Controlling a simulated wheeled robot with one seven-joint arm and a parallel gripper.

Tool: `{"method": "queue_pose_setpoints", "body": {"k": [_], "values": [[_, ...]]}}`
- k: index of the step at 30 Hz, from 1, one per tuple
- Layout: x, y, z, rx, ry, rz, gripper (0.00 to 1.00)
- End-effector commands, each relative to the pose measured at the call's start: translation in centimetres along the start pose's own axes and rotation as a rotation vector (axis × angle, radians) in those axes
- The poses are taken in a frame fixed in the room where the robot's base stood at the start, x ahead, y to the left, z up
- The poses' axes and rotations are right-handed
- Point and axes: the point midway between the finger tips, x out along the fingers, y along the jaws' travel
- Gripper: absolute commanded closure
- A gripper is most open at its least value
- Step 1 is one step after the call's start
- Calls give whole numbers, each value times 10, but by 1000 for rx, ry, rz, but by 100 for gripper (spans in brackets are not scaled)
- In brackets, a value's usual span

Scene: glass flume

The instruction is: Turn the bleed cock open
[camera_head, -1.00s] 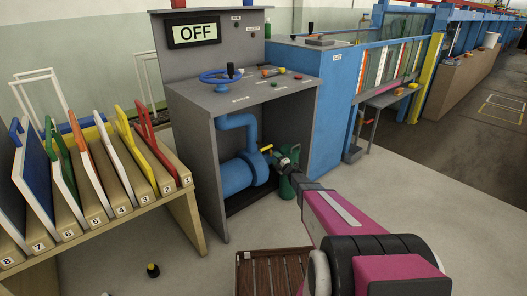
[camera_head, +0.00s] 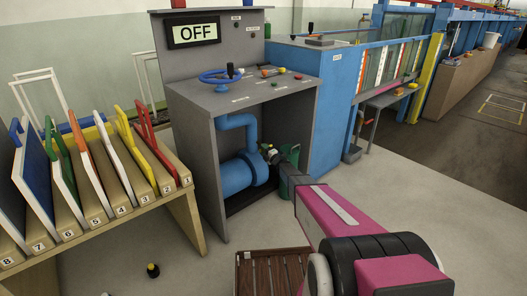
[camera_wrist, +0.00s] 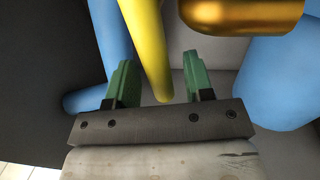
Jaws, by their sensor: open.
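The bleed cock's yellow lever (camera_wrist: 147,45) hangs down in the wrist view, its lower end between my two green fingertips. A brass-coloured body (camera_wrist: 240,14), apparently the cock's, is at the top right there. My gripper (camera_wrist: 160,75) is open, one finger on each side of the lever. I cannot tell whether either finger touches it. In the head view my gripper (camera_head: 269,153) is at the right side of the blue pump (camera_head: 236,176) under the console, and it mostly hides the cock.
The grey console (camera_head: 235,97) carries a blue handwheel (camera_head: 221,76) and an OFF display (camera_head: 194,32). A blue cabinet (camera_head: 325,90) is to the right. A rack of numbered boards (camera_head: 185,215) stands left.

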Motion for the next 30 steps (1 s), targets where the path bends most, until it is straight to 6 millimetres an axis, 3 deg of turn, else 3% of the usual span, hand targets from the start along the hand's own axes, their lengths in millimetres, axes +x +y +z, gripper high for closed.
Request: {"method": "queue_pose_setpoints", "body": {"k": [9,10,14,30], "values": [[5,0,0,0,-1,-1,52],[5,0,0,0,-1,-1,59],[5,0,0,0,-1,-1,100],[6,7,0,123,-25,-1,100]]}}
